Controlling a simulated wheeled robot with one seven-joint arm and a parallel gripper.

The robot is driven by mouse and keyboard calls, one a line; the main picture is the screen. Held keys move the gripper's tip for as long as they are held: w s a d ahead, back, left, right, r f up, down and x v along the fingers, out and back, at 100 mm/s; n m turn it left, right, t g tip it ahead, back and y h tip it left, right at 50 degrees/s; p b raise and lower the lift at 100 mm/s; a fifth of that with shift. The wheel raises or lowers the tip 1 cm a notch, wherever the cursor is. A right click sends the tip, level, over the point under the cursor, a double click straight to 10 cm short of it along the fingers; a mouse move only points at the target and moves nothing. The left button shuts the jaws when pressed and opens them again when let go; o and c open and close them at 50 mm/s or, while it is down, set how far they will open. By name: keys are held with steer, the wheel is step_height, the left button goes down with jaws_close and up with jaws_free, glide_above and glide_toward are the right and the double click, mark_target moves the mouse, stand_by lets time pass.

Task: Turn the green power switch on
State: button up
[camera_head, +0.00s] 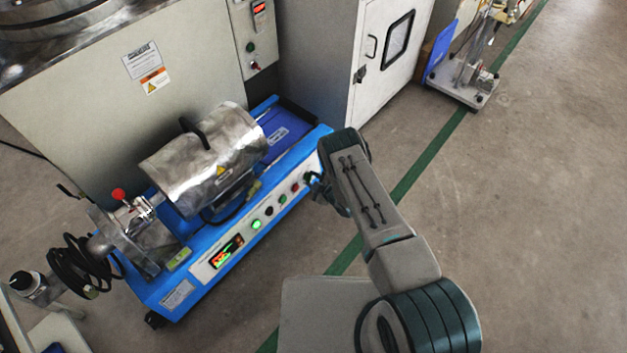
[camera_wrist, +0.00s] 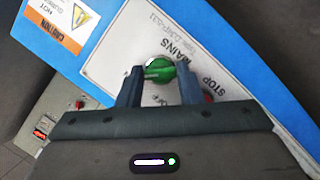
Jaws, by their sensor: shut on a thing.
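The green power switch (camera_wrist: 158,69) is a round green knob on a white panel (camera_wrist: 112,62) marked MAINS, seen in the wrist view. A pale mark shows on its lower left part. My gripper (camera_wrist: 160,72) is shut on the knob, one dark finger on each side. In the head view my gripper (camera_head: 316,184) is at the right end of the blue machine's front panel (camera_head: 203,270). There my gripper and arm hide the switch. A red STOP button (camera_wrist: 208,96) is partly hidden behind the right finger in the wrist view.
The blue machine (camera_head: 160,295) carries a shiny metal drum cover (camera_head: 205,160). Its panel has a lit display (camera_head: 227,251) and several buttons. A grey cabinet (camera_head: 385,60) stands behind. The floor (camera_head: 530,200) to the right is clear.

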steer(key=o, duration=1)
steer(key=p+v, duration=0.5)
steer(key=v, duration=0.9)
